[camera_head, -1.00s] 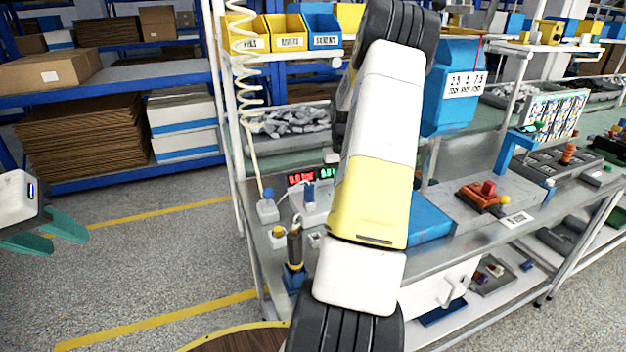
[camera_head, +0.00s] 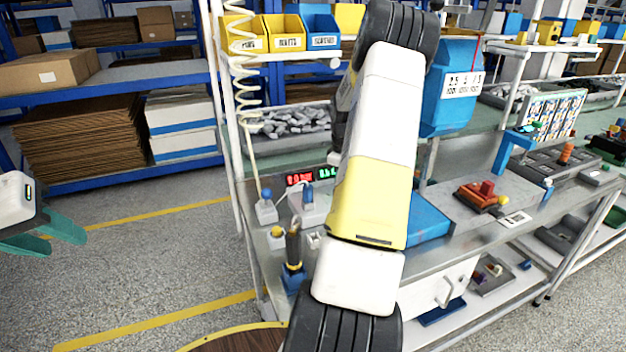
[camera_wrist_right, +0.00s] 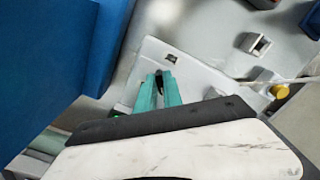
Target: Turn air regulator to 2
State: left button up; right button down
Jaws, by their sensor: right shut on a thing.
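My right gripper (camera_wrist_right: 160,92) shows in the right wrist view, its teal fingers shut on a small dark part (camera_wrist_right: 160,78) at a pale grey housing (camera_wrist_right: 190,75). The fingers hide most of that part, and I cannot read any scale or tell its setting. In the head view my right arm hides this gripper. A small grey unit with a blue knob (camera_head: 266,194) stands on the bench below a coiled cream hose (camera_head: 243,70); I cannot tell whether it is the air regulator. My left gripper (camera_head: 45,237) is open and empty at the far left, away from the bench.
A yellow button (camera_wrist_right: 280,91) and a small white square fitting (camera_wrist_right: 255,44) lie near the gripper. A blue body (camera_wrist_right: 40,70) fills the left of the wrist view. Floor at left is clear.

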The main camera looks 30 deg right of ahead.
jog(key=shift+n, duration=0.6)
jog(key=shift+d, duration=0.1)
jog(key=c, duration=1.5)
grip_release()
jog(key=shift+r, duration=3.95)
